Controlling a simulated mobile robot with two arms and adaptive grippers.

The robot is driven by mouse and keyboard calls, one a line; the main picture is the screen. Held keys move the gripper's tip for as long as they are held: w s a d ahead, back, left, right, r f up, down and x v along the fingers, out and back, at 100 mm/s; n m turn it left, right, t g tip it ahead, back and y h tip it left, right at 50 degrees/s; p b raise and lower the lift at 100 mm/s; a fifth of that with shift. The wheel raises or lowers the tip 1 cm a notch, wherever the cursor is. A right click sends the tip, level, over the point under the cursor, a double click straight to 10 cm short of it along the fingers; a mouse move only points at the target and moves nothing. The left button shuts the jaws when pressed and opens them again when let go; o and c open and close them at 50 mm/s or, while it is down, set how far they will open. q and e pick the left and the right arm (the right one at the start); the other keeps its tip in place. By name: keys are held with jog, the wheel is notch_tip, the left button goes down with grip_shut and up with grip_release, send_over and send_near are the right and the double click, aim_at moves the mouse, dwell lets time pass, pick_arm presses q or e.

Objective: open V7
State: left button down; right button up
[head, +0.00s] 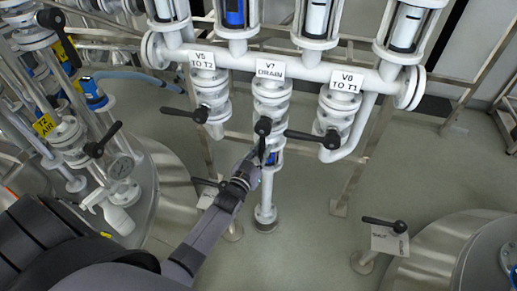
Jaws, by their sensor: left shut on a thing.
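The V7 valve (270,98), under a white label reading V7 DRAIN (270,69), is in the middle of the head view on a white vertical pipe. Its black lever (263,129) hangs down from its hub, roughly in line with the pipe. My left gripper (259,161) reaches up from below and is shut on the lower part of this lever. The gripper partly hides the lever's end and the pipe behind it. My right gripper is not in view.
The V5 valve (210,95) on the left and the TO T1 valve (338,112) on the right flank V7 closely; both levers point left. Gauge pipework (121,167) and a tank are at left. A shut-labelled lever (384,224) is lower right.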

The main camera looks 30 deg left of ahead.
pick_arm(q)
jog(key=shift+d+f, duration=0.2)
jog(key=shift+d, duration=0.1)
jog(key=c, duration=1.5)
grip_release()
jog(key=shift+r, duration=0.1)
jog(key=shift+o, duration=0.2)
jog(key=shift+a, duration=0.1)
jog(key=shift+r, duration=0.1)
jog(key=s, duration=1.2)
jog(key=shift+d, duration=0.25)
